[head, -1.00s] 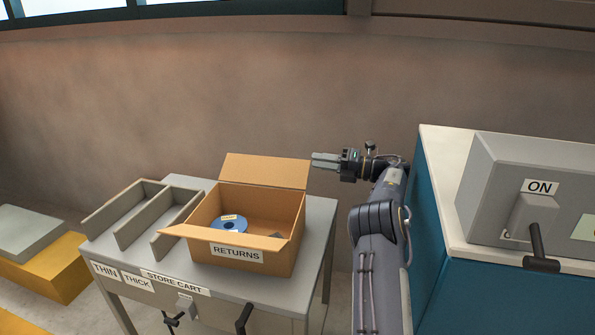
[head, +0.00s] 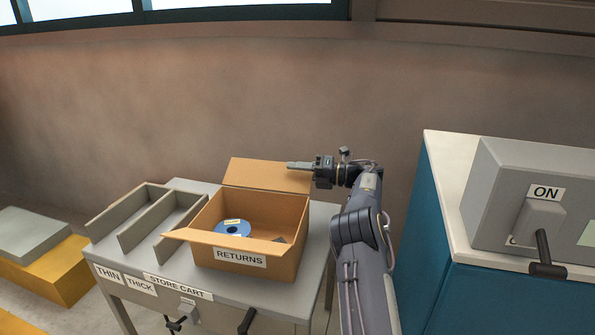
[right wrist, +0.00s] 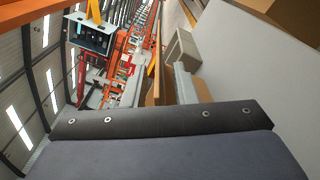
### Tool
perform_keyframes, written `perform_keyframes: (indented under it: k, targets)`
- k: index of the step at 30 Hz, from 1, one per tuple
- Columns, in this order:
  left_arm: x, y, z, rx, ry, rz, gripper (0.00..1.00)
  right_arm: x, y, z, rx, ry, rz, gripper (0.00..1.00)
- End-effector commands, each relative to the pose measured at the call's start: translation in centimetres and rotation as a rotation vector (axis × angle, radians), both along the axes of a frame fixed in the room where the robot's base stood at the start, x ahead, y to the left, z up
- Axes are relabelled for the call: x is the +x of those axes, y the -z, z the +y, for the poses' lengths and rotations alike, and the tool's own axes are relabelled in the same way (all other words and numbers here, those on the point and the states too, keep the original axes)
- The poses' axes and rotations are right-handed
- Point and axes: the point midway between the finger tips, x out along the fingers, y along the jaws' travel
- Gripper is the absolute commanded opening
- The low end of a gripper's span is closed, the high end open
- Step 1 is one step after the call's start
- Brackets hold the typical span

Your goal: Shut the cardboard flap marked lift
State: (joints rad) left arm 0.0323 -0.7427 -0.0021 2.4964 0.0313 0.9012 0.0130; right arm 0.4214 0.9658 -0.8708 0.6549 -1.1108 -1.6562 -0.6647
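The open cardboard box (head: 284,263), labelled RETURNS, stands on the store cart. Its back flap (head: 262,174) stands up and leans back, and a front flap (head: 225,240) sticks outward above the label. I can read no "lift" mark on either flap. My right gripper (head: 299,166) is at the upper right corner of the back flap, fingers pointing left. Its fingers look closed together with nothing between them; I cannot tell whether they touch the flap. My left gripper is not in view. Inside the box lies a blue spool (head: 232,228).
The grey cart top (head: 318,222) carries divided trays (head: 146,216) left of the box, with THIN and THICK labels in front. A teal cabinet (head: 437,230) with a grey switch box (head: 492,215) marked ON stands at right. A brown wall (head: 150,110) rises behind.

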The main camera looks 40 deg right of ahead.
Motion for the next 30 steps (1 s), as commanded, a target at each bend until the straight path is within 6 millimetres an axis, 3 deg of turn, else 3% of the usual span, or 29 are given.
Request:
perform_keyframes:
  k: [4,9,30]
  targets:
    - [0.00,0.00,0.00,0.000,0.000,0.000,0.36,-0.01,-0.01,0.00,0.000,0.000,0.000,0.23]
    - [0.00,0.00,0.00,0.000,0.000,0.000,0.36,-0.02,-0.02,-0.01,0.000,0.000,0.000,0.01]
    - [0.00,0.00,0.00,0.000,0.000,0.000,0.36,-0.04,-0.02,-0.03,0.001,0.000,-0.001,0.00]
